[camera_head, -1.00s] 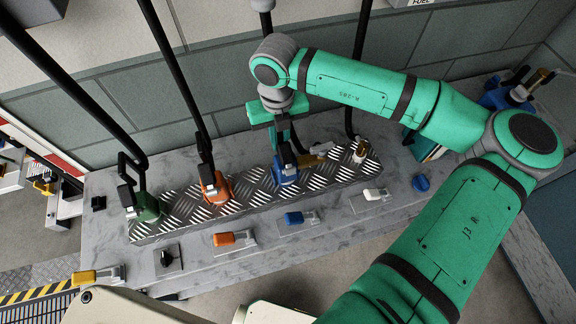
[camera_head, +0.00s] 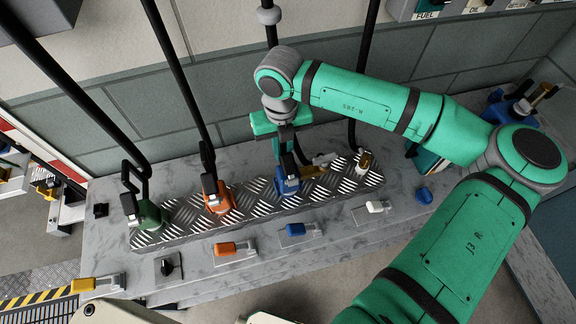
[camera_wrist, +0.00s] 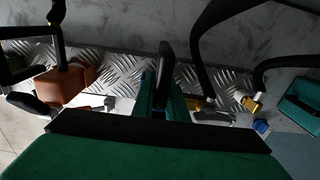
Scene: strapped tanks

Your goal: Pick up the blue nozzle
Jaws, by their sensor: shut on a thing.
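The blue nozzle (camera_head: 287,186) is upright at the diamond-plate strip, between the orange nozzle (camera_head: 217,200) and a pale brass-tipped nozzle (camera_head: 364,163). My gripper (camera_head: 287,152) comes down from above and is shut on the blue nozzle's black upper part. I cannot tell whether the nozzle's base touches the plate.
The green nozzle (camera_head: 150,214) stands at the far left of the diamond plate (camera_head: 253,207). Black hoses hang behind the nozzles. Orange, blue and white levers line the grey counter's front (camera_head: 200,270). A tiled wall is close behind.

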